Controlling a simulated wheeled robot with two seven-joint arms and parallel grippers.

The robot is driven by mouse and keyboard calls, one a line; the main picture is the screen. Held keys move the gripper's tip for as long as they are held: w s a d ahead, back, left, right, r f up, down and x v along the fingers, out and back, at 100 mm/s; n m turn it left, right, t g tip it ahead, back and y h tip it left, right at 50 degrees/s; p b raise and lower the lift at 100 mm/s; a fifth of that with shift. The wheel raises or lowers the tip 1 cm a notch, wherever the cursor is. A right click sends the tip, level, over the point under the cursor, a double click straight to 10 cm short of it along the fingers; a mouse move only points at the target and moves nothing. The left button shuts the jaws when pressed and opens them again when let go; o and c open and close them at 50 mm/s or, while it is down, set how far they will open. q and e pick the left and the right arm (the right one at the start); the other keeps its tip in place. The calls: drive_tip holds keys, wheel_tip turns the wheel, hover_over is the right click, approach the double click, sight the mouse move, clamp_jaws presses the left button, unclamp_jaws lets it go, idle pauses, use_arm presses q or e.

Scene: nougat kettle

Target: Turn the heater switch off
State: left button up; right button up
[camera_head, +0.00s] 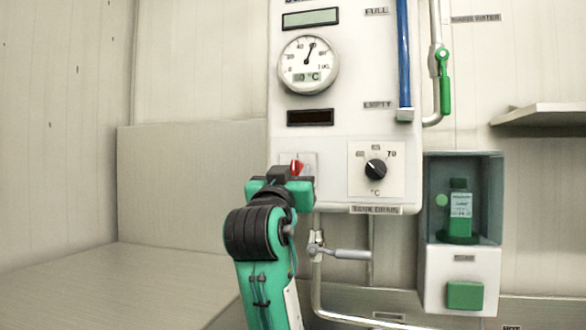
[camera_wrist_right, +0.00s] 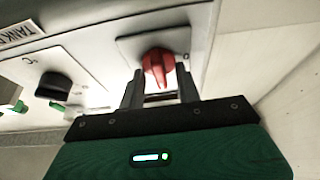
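The red heater switch (camera_head: 297,167) is on a small light plate low on the white kettle panel, partly hidden by my right gripper (camera_head: 284,174) in the head view. In the right wrist view the red switch (camera_wrist_right: 158,64) shows as a knob with a raised handle. My right gripper (camera_wrist_right: 160,85) is open, with one dark finger on each side of the knob. Small gaps show between fingers and knob, and I cannot tell whether either finger touches it. My left gripper is in neither view.
A black temperature dial (camera_head: 375,169) is right of the switch. Below the panel are a drain pipe with a grey lever (camera_head: 350,254). A green soap bottle (camera_head: 459,212) stands in a dispenser at right. A bare counter (camera_head: 110,285) lies at left.

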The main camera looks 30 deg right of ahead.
drive_tip(key=shift+w+d+r, duration=0.1)
drive_tip(key=shift+c, duration=0.2)
clamp_jaws()
